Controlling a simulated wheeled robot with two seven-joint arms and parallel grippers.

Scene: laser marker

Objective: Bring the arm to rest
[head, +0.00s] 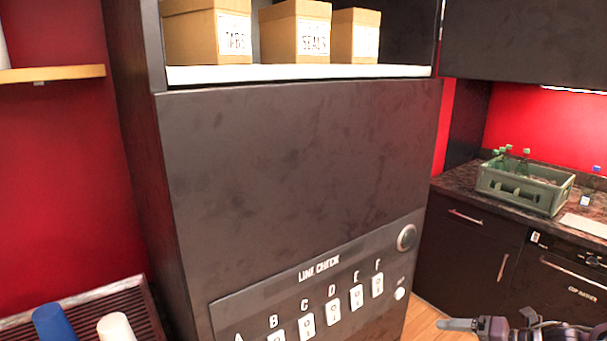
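My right gripper (458,324) shows at the bottom right edge, its grey fingertip pointing left, in front of the floor and the lower cabinets. It is seen from the side, so whether its fingers are apart or together cannot be told. No object shows at its tip. It is apart from the dark cabinet with the LINE CHECK panel (350,268). That panel has a row of white switch plates lettered A to F, a round grey knob (406,237) and a white round button (399,293). The panel's lower part is cut off. My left gripper is out of view.
Three cardboard boxes (295,35) stand on the white shelf (300,73) above. A green crate (525,187) with bottles sits on the right counter (460,178). A blue cup (53,323) and a white cup (117,328) are on a slatted rack (95,300) at lower left.

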